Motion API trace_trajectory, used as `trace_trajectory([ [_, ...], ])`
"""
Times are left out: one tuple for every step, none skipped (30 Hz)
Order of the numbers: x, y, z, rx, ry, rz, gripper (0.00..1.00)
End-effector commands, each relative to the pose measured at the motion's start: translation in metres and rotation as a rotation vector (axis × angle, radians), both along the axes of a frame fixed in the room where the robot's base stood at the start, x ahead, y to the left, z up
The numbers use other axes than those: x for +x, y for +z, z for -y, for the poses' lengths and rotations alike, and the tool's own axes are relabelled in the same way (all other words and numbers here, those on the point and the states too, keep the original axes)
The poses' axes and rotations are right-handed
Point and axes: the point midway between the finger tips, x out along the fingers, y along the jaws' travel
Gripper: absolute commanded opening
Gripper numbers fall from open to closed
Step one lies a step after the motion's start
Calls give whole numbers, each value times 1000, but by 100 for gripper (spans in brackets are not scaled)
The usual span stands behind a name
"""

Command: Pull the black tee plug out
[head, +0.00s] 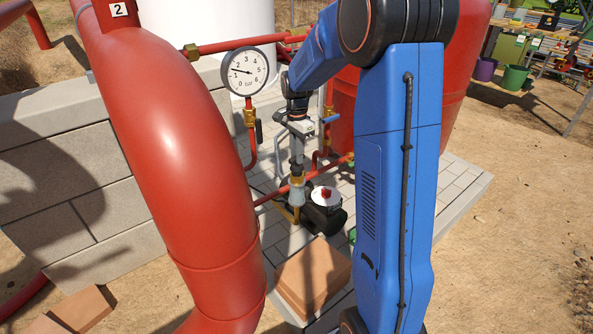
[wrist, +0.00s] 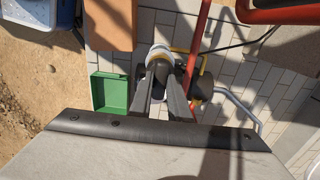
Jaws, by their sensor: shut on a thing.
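My gripper (head: 297,166) points straight down over a brass and grey pipe fitting (head: 297,190) beside the red pipes. In the wrist view its two grey fingers (wrist: 163,88) are closed on a dark cylindrical piece, the black tee plug (wrist: 160,70). A pale ring of the fitting (wrist: 159,52) shows around and behind the plug. The fingers hide most of the plug. In the head view the plug is too small to make out. I cannot tell whether it is still seated in the fitting.
A black pump with a white face and red knob (head: 325,195) sits right beside the fitting. A pressure gauge (head: 245,72) and large red pipe (head: 190,150) stand to the left. A green tray (wrist: 109,92) and terracotta block (wrist: 110,24) lie on the paving.

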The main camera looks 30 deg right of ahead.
Motion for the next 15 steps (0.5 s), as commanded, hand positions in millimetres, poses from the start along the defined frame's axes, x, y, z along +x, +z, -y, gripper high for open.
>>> trace_trajectory([
  [0, 3, 0, 0, 0, 1, 0],
  [0, 5, 0, 0, 0, 1, 0],
  [0, 7, 0, 0, 0, 0, 0],
  [0, 8, 0, 0, 0, 0, 0],
  [0, 10, 0, 0, 0, 0, 0],
  [0, 12, 0, 0, 0, 0, 0],
  [0, 14, 0, 0, 0, 0, 0],
  [0, 16, 0, 0, 0, 1, 0],
  [0, 18, 0, 0, 0, 1, 0],
  [0, 20, 0, 0, 0, 1, 0],
  [0, 22, 0, 0, 0, 1, 0],
  [0, 24, 0, 0, 0, 1, 0],
  [0, 26, 0, 0, 0, 0, 0],
  [0, 27, 0, 0, 0, 0, 0],
  [0, 30, 0, 0, 0, 0, 0],
])
